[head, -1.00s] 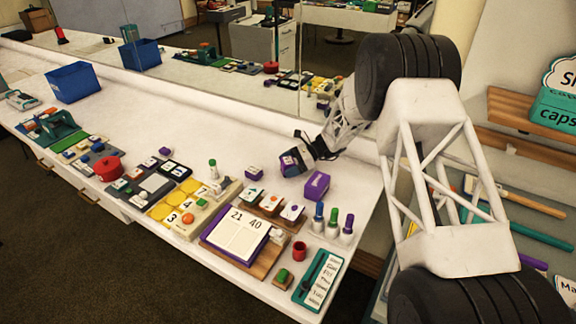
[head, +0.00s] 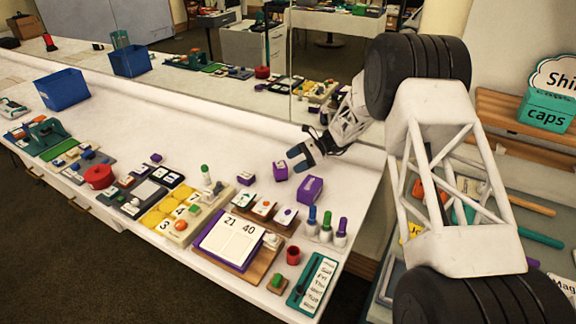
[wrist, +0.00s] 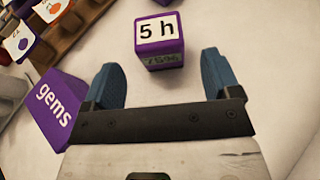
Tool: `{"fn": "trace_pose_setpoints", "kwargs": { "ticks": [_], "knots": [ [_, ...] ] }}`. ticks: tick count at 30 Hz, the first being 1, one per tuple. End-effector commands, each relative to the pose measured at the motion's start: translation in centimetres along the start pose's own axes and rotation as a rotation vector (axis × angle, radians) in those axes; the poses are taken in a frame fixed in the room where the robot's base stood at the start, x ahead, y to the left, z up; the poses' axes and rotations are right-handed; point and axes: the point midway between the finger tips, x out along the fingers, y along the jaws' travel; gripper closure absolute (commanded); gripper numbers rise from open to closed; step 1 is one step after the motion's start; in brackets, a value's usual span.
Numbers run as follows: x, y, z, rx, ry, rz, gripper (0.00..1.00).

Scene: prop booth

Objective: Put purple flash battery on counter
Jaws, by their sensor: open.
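The purple flash battery, a small purple block (head: 280,171) with a white "5 h" label, sits on the white counter (head: 225,120) in the head view. In the wrist view the battery (wrist: 160,42) stands upright just beyond and between the fingertips, apart from both. My gripper (head: 295,160) is open and empty, just right of the battery in the head view. Its two blue fingers are spread wide in the wrist view (wrist: 162,70).
A purple "gems" box (head: 309,189) stands close by, left of my fingers in the wrist view (wrist: 52,108). Another small purple block (head: 246,178) and card stands (head: 263,208) are nearby. A mirror (head: 220,65) backs the counter. Counter behind the battery is clear.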

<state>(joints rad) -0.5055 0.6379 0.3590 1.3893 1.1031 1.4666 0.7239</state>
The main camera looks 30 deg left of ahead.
Motion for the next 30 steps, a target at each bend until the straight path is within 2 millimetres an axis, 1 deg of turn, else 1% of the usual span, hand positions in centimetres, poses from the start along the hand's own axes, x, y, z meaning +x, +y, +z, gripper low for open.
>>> {"fn": "trace_pose_setpoints", "kwargs": {
  "ticks": [3,6,30],
  "knots": [
    [-0.81,0.01,-0.03,0.000,0.000,-0.001,0.17],
    [-1.05,0.02,-0.02,0.000,0.000,0.000,0.17],
    [-1.03,0.03,-0.02,0.000,0.000,0.000,0.17]
  ]
}}
